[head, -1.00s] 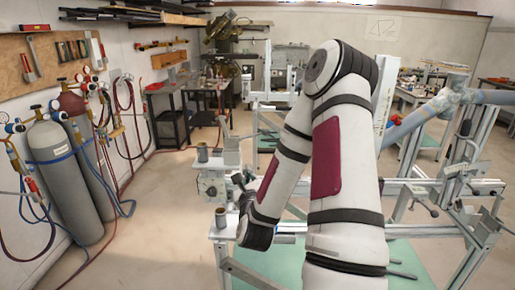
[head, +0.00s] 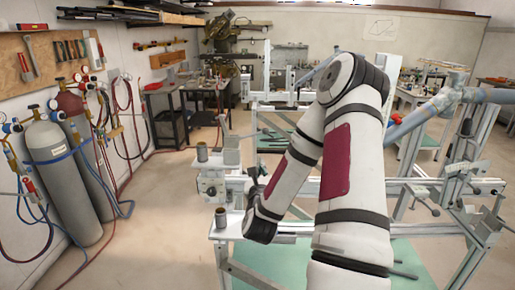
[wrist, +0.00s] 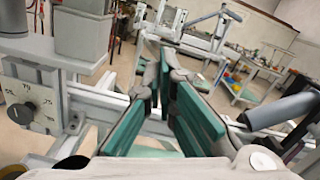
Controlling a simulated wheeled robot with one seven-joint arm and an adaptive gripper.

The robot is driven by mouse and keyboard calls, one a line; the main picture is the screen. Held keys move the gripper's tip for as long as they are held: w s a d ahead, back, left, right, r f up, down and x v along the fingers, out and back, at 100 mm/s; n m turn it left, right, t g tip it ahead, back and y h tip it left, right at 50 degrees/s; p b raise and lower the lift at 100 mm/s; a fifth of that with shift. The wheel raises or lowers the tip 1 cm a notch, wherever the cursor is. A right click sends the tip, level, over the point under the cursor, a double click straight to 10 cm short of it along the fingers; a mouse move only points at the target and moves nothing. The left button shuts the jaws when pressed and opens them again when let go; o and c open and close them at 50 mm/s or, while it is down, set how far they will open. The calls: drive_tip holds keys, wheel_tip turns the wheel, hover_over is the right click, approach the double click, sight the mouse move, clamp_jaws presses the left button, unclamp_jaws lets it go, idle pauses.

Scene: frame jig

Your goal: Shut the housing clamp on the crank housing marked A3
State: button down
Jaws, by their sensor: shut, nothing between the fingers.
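My gripper (wrist: 165,60) shows in the wrist view with two green-padded fingers; it is shut and holds nothing. In the head view its dark end (head: 253,178) is partly hidden by my arm, just right of a light grey unit with a dial (head: 211,187). In the wrist view a grey unit with a black knob and a numbered dial (wrist: 30,108) stands left of the fingers, apart from them. A dark grey cylinder (wrist: 280,110) lies tilted to their right. No A3 mark is legible, and I cannot tell which part is the housing clamp.
Metal frame rails (head: 430,187) run across the right, with levers and clamps on them. Green-topped surfaces lie below. Gas cylinders (head: 60,180) with hoses stand at the left wall. A dark workbench (head: 170,115) stands behind. The floor at left centre is clear.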

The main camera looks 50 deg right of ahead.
sight(254, 134)
drive_tip(key=w+d+r+p, duration=0.1)
drive_tip(key=w+d+r, duration=0.3)
drive_tip(key=w, duration=0.1)
drive_tip(key=shift+d+p, duration=0.2)
drive_tip(key=shift+p, duration=0.1)
drive_tip(key=shift+w+r, duration=0.1)
